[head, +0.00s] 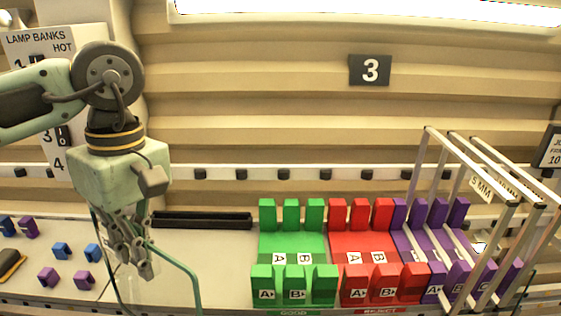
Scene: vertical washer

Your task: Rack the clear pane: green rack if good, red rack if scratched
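My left gripper (133,258) hangs fingers-down over the left part of the bench, left of the racks. Its fingers look close together, but whether they are shut on something is unclear. The green rack (292,246) has several slots between upright blocks, with labels such as A and B, and looks empty. The red rack (362,245) adjoins it on the right and looks empty too. My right gripper is not in view.
A purple rack (424,242) stands right of the red one, under slanted metal bars (470,165) with a 5 MM sign. A black tray (202,220) lies at the back. Small blue and purple blocks (62,251) sit at left.

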